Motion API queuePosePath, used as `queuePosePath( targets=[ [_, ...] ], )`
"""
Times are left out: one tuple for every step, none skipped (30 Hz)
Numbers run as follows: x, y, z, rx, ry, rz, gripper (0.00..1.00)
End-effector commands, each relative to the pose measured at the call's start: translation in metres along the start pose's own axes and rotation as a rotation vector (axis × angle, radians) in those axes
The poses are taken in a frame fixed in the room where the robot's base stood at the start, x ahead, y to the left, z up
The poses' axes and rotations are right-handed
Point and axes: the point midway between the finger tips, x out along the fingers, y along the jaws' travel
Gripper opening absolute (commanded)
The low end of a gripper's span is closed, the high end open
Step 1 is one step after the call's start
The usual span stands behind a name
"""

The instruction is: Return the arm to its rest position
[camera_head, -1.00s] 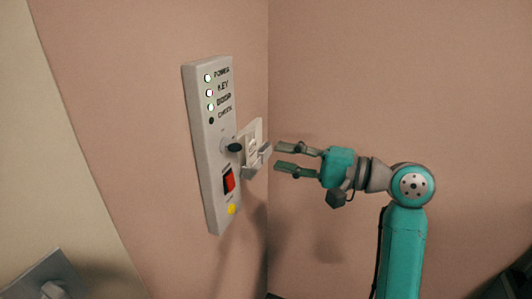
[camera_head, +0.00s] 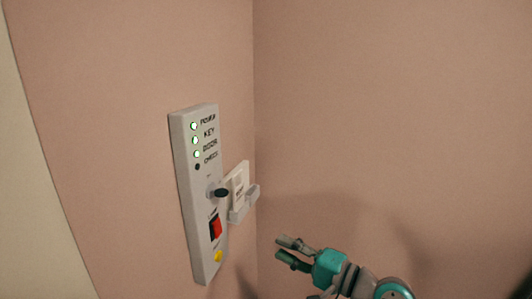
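My gripper (camera_head: 285,250) is at the lower right of the head view, on the end of my teal and grey arm. Its two fingers are apart with nothing between them. It is clear of the grey wall panel (camera_head: 190,230), to the right of and below the small white holder (camera_head: 237,195) beside that panel. Most of my arm is below the picture's edge.
The panel has lights labelled POWER, KEY, DOOR and CHECK; the top three are lit and CHECK is dark. It also carries a black knob (camera_head: 221,193), a red switch (camera_head: 216,227) and a yellow button (camera_head: 218,256). The pink wall (camera_head: 400,120) at right is bare.

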Motion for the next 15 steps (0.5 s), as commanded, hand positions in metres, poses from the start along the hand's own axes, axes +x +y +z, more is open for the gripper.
queuePosePath(
  targets=[
    [-0.005,0.023,0.002,0.0,0.041,0.011,0.33],
    [-0.009,0.035,0.002,-0.005,0.066,0.017,0.33],
    [-0.013,0.049,0.003,-0.014,0.1,0.025,0.33],
    [-0.017,0.06,0.004,-0.021,0.125,0.032,0.33],
    [-0.021,0.071,0.005,-0.029,0.15,0.04,0.33],
    [-0.027,0.085,0.007,-0.041,0.183,0.052,0.33],
    [-0.032,0.096,0.008,-0.049,0.206,0.061,0.33],
    [-0.037,0.106,0.01,-0.059,0.231,0.071,0.33],
    [-0.044,0.12,0.013,-0.073,0.262,0.086,0.33],
    [-0.049,0.129,0.015,-0.085,0.284,0.097,0.33],
    [-0.055,0.139,0.017,-0.097,0.306,0.11,0.33],
    [-0.063,0.152,0.021,-0.115,0.335,0.128,0.33],
    [-0.069,0.161,0.024,-0.127,0.357,0.14,0.33],
    [-0.076,0.169,0.027,-0.143,0.378,0.154,0.33],
    [-0.085,0.181,0.032,-0.162,0.404,0.174,0.33]
  ],
)
